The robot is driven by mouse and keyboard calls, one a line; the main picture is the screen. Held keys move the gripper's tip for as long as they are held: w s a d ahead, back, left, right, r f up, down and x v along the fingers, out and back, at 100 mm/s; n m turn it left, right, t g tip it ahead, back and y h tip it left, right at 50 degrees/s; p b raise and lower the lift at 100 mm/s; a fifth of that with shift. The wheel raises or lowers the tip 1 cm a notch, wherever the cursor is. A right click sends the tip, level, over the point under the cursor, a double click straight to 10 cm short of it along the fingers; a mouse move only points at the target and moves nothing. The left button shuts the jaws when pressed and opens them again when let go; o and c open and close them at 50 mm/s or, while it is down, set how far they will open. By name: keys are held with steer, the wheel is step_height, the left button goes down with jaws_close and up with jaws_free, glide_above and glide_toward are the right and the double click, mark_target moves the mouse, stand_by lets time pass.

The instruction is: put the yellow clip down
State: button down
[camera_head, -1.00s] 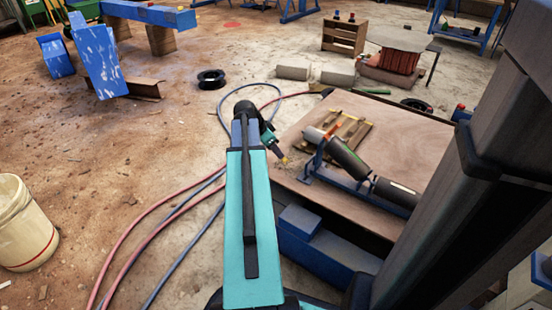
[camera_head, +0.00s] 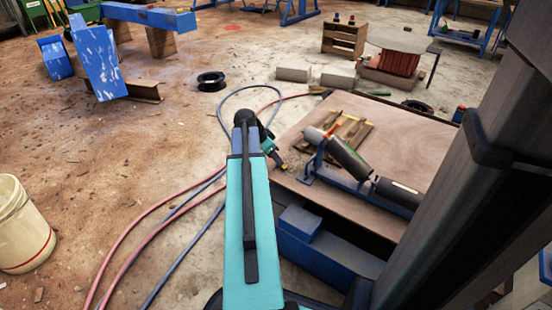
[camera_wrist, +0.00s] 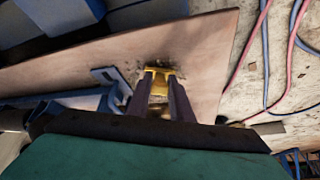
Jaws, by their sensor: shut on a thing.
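The yellow clip (camera_wrist: 160,88) sits between the fingertips of my gripper (camera_wrist: 161,84) in the wrist view. My gripper is shut on it. In the head view my gripper (camera_head: 281,164) is at the left edge area of the brown tabletop (camera_head: 405,140), and the clip is a tiny yellow spot at its tip. The wrist view shows the clip over the brown board (camera_wrist: 205,50), beside a patch of dark specks. I cannot tell whether the clip touches the board.
A blue stand with grey rollers (camera_head: 350,158) is on the tabletop, right of my gripper. A small wooden pallet (camera_head: 350,132) lies behind it. Red and blue hoses (camera_head: 170,230) run over the floor at left. A white bucket (camera_head: 22,228) stands far left.

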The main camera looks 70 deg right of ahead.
steer(key=c, duration=1.6)
jaws_free()
steer(key=p+v, duration=0.4)
steer(key=v, duration=0.8)
steer(key=shift+a+r, duration=0.1)
steer(key=shift+w, duration=0.15)
